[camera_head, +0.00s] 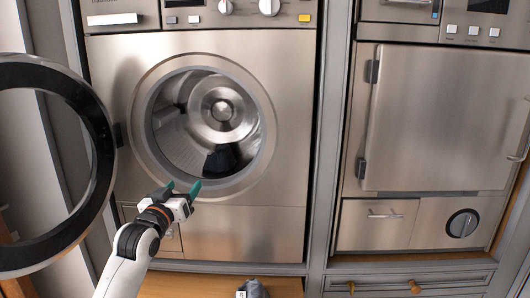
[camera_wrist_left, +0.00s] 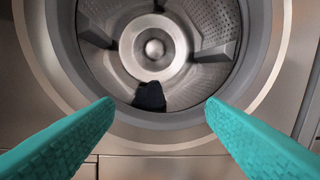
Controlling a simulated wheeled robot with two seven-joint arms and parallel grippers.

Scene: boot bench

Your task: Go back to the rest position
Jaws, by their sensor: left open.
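My left gripper (camera_head: 182,189) is in front of the lower rim of the washing machine's round opening. Its two teal fingers are spread apart with nothing between them, as the left wrist view (camera_wrist_left: 157,104) also shows. A dark cloth item (camera_head: 222,160) lies at the bottom inside the steel drum (camera_head: 199,128). It also shows in the left wrist view (camera_wrist_left: 149,96), beyond the fingers and apart from them. The round door (camera_head: 100,150) of the washing machine (camera_head: 296,150) stands open to the left.
A second steel appliance (camera_head: 430,120) with a closed square door stands to the right. Below it is a drawer front (camera_head: 385,283) with small knobs. The open door ring is left of my arm.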

